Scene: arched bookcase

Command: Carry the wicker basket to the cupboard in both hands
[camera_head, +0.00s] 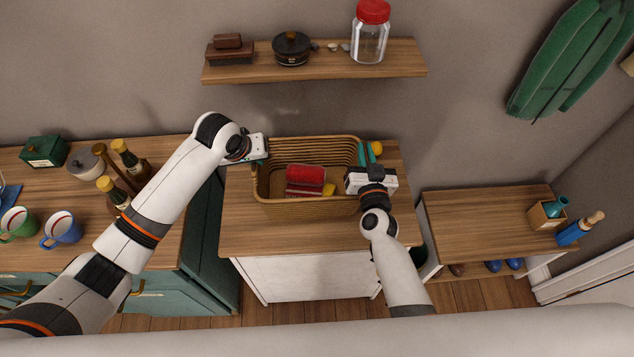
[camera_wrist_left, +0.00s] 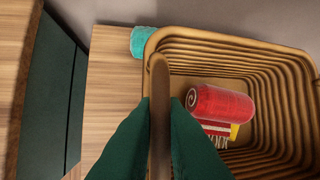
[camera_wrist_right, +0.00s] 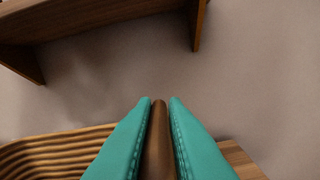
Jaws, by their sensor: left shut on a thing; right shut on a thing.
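The wicker basket (camera_head: 308,207) is on or just above the wooden top of the white cupboard (camera_head: 244,222); I cannot tell if it touches. In it lie a rolled red cloth (camera_head: 306,174) and something yellow (camera_head: 329,189). My left gripper (camera_head: 262,150) is shut on the basket's left side; in the left wrist view its fingers (camera_wrist_left: 160,120) close on the handle (camera_wrist_left: 160,85). My right gripper (camera_head: 367,160) is at the right side; in the right wrist view its fingers (camera_wrist_right: 159,115) close on a brown handle bar (camera_wrist_right: 158,140).
A wall shelf (camera_head: 330,62) with a jar (camera_head: 370,35) hangs above the basket. A left counter (camera_head: 30,180) holds bottles (camera_head: 130,160) and mugs (camera_head: 62,228). A lower bench (camera_head: 480,220) stands right. A yellow round thing (camera_head: 376,148) lies behind the basket's right side.

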